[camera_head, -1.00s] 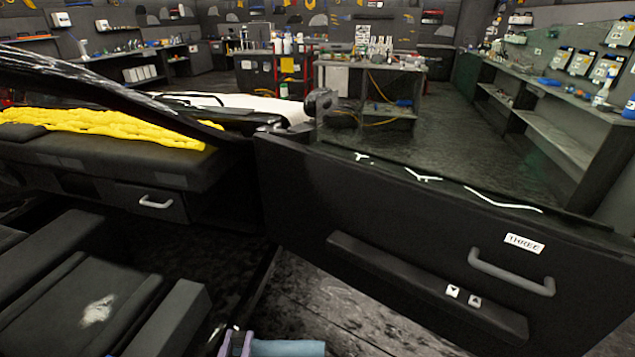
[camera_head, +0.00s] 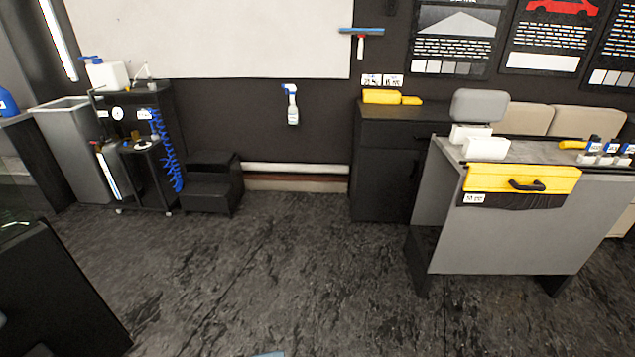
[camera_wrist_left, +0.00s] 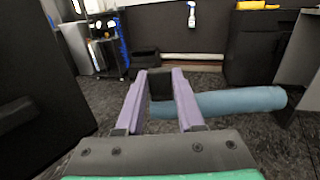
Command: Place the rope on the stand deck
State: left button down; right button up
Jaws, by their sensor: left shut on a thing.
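My left gripper (camera_wrist_left: 159,85), with two purple fingers, is shut on a smooth blue-grey roll (camera_wrist_left: 235,101) in the left wrist view. The roll lies crosswise and sticks out to the right. I take it for the rope, though no strands show. A sliver of it shows at the bottom edge of the head view (camera_head: 268,354). A black wheeled stand (camera_head: 150,190) with an upper and a lower deck is at the left against the back wall. It also shows in the left wrist view (camera_wrist_left: 107,55). The roll is well short of it. My right gripper is out of view.
A grey bin (camera_head: 70,150) stands left of the stand, and a low black step (camera_head: 208,188) right of it. A blue coiled hose (camera_head: 165,150) hangs on the stand. A dark panel (camera_head: 55,290) is near at left. The middle floor is open; a grey counter (camera_head: 510,235) is at right.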

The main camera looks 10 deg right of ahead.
aim_at(528, 153)
jog(key=i+l+z, duration=0.15)
jog(key=l+z, duration=0.2)
jog(key=l, duration=0.35)
jog(key=i+l+z, duration=0.2)
jog(key=l+z, duration=0.15)
jog(key=l, duration=0.35)
jog(key=i+l+z, duration=0.35)
jog(key=l, duration=0.25)
jog(key=i+l+z, duration=0.35)
jog(key=l, duration=0.2)
jog(key=i+l+z, duration=0.35)
jog(key=l, duration=0.1)
